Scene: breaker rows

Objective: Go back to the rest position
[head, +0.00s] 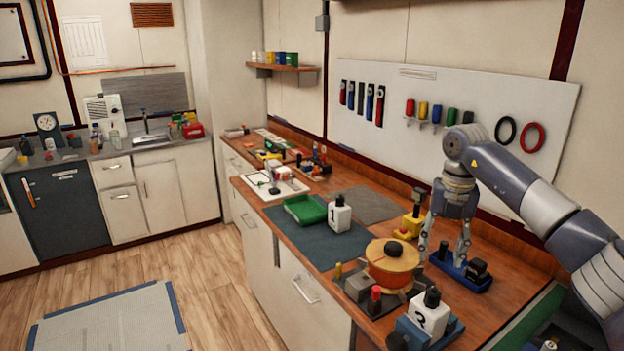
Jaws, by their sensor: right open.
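My right gripper (442,252) hangs fingers down over the right part of the wooden workbench (365,178), with its arm coming in from the right edge. Its two fingers are spread apart and nothing shows between them. The fingers are close to a blue tray with black parts (466,273), just right of an orange round pot (391,262). I cannot tell whether the fingertips touch anything. My left gripper is not in view.
A white bottle marked 1 (339,214) and a green tray (305,209) stand on a dark mat. A yellow block device (412,225) is left of my gripper. A tool board (450,95) is behind. Open floor (205,270) lies left.

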